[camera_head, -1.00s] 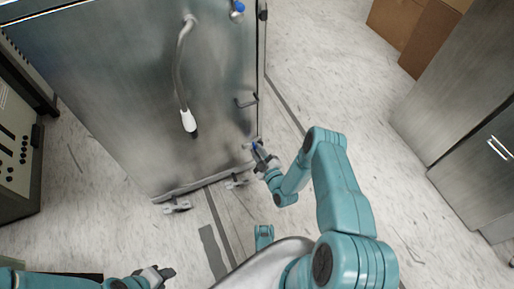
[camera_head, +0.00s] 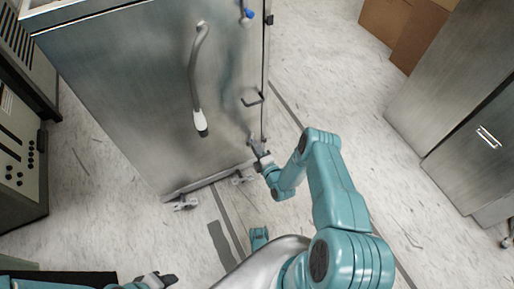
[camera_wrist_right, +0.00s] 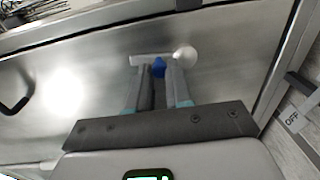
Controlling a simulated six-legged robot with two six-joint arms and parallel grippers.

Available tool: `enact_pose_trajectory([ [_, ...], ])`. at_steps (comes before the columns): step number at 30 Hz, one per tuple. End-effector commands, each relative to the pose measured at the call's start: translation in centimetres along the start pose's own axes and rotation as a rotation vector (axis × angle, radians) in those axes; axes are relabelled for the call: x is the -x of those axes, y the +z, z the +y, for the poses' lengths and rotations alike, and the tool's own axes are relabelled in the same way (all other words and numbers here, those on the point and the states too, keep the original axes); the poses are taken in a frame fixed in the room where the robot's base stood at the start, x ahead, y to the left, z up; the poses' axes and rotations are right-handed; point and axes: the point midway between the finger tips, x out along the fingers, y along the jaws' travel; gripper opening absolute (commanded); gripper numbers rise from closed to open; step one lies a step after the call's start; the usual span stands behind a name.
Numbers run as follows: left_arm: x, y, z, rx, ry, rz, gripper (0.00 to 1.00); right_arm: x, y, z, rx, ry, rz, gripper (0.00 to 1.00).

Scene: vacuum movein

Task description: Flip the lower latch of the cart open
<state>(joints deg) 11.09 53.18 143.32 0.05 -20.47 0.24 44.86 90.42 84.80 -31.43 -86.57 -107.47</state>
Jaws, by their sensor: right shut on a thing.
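The cart (camera_head: 130,90) is a tall metal cabinet with a flat front door. Its lower latch (camera_head: 251,138) sits low near the door's right edge, largely hidden by my right gripper (camera_head: 259,152). In the right wrist view, the latch shows a blue part (camera_wrist_right: 158,67) between the fingertips and a pale round end (camera_wrist_right: 184,56) beside them. My right gripper (camera_wrist_right: 159,75) is shut on the blue part. The upper latch with a blue knob (camera_head: 247,15) is near the top right of the door. My left gripper (camera_head: 160,280) is at the bottom edge, away from the cart; its opening is unclear.
A bent handle (camera_head: 252,99) sticks out above the lower latch. Casters (camera_head: 184,204) stand under the cart. A control cabinet (camera_head: 20,150) is at left, metal cabinets (camera_head: 450,110) at right. Floor between is clear.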

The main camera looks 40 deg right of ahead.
Motion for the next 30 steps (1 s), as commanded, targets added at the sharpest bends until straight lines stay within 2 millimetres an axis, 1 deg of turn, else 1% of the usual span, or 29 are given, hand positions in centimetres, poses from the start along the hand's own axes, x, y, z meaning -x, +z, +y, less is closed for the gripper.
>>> enact_pose_trajectory([
  [1,0.25,0.05,0.12,-0.001,0.0,-0.001,0.43,-0.07,-0.2,0.29,0.027,0.004,0.002,0.0],
  [10,0.53,0.17,0.3,-0.004,0.001,-0.004,0.43,-0.05,-0.56,0.19,0.138,0.002,-0.008,0.0],
  [26,0.55,0.19,0.32,-0.005,0.001,-0.005,0.43,0.04,-0.77,0.11,0.164,0.001,-0.015,0.0],
  [27,0.55,0.18,0.32,-0.005,0.001,-0.005,0.43,0.04,-0.77,0.11,0.164,0.001,-0.015,0.23],
  [29,0.55,0.18,0.32,-0.005,0.001,-0.005,0.43,0.04,-0.77,0.1,0.163,0.0,-0.014,0.42],
  [30,0.55,0.18,0.32,-0.005,0.001,-0.005,0.43,0.05,-0.79,0.09,0.163,0.0,-0.014,0.45],
])
